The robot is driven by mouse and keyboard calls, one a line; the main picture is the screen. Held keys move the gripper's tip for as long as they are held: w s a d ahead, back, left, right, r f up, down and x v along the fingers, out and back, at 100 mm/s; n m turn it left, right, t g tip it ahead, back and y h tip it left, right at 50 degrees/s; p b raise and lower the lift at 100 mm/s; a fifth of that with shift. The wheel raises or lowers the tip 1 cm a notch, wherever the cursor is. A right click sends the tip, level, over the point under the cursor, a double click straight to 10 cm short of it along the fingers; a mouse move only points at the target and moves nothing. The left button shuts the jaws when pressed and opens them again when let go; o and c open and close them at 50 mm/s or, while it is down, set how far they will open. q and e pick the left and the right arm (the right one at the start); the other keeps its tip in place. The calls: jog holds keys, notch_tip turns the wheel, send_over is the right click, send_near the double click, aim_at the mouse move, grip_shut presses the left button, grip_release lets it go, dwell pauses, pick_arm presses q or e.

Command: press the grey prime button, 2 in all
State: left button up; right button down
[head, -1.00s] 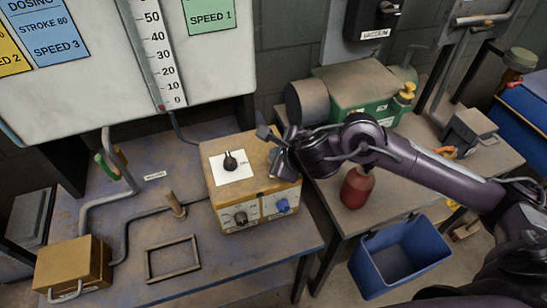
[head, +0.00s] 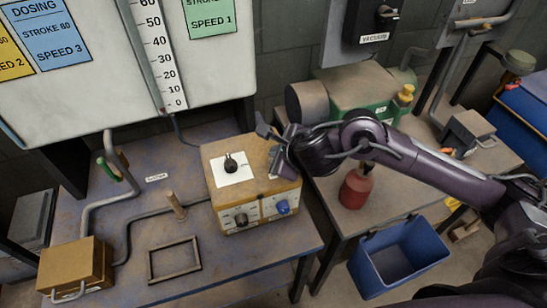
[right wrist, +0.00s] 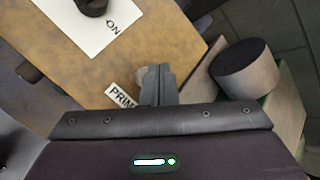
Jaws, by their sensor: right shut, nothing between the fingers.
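The tan control box (head: 225,205) stands on the table, with a black knob on a white plate on its top. The grey prime button (right wrist: 142,74) shows partly in the right wrist view, beside the PRIME label (right wrist: 121,96) and partly hidden by my fingers. In the head view my gripper hides the button. My right gripper (head: 274,160) is shut and empty, over the right part of the box top. Its closed fingers (right wrist: 158,80) are right at the button in the wrist view; I cannot tell whether they touch it. My left gripper is not in view.
A red bottle (head: 356,188) and a green machine (head: 365,92) stand right of the box. A blue bin (head: 400,257) is below. A wooden peg (head: 176,206), an empty frame (head: 174,259) and pipes lie left. The gauge board (head: 100,75) rises behind.

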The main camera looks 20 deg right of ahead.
notch_tip(320, 180, up, 5)
jog(key=p, duration=0.4)
dwell(0.5)
dwell(2.1)
notch_tip(320, 180, up, 4)
jog(key=shift+f, duration=0.1)
jog(key=shift+f, duration=0.15)
